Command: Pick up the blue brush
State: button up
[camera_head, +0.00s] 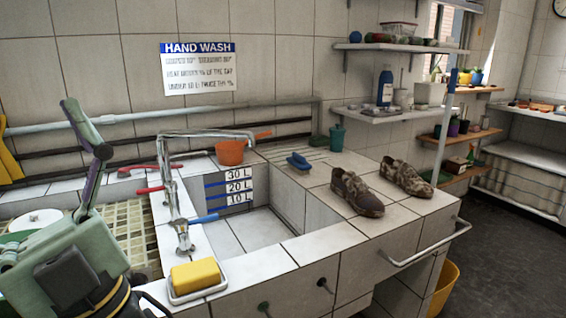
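The blue brush (298,161) is a small scrubbing brush with a rounded handle. It lies on the tiled counter behind the sink basin, on the ribbed draining area. It stands apart from its neighbours, and nothing covers it. Part of my own arm shows at the left edge, well to the left of the brush and on the near side of the sink. My gripper's fingertips do not show in this view.
Brown patterned shoes (357,193) stand right of the brush. An orange pot (230,152) is to its left, a teal cup (337,138) behind right. The tap (177,205) rises at the basin's left. A yellow sponge (195,275) sits on a front dish.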

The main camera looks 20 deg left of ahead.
aim_at(296, 163)
jog(key=u, duration=1.55)
jog(key=l+z, duration=0.1)
jog(key=z, duration=1.7)
jog(key=i+l+z, duration=0.1)
jog(key=i+z, duration=0.35)
jog(key=i, duration=0.15)
jog(key=i+j+z, duration=0.15)
jog(key=i+z, duration=0.7)
jog(key=i, duration=0.3)
jog(key=i+j+z, duration=0.2)
jog(key=i+z, duration=0.25)
jog(key=i, duration=0.2)
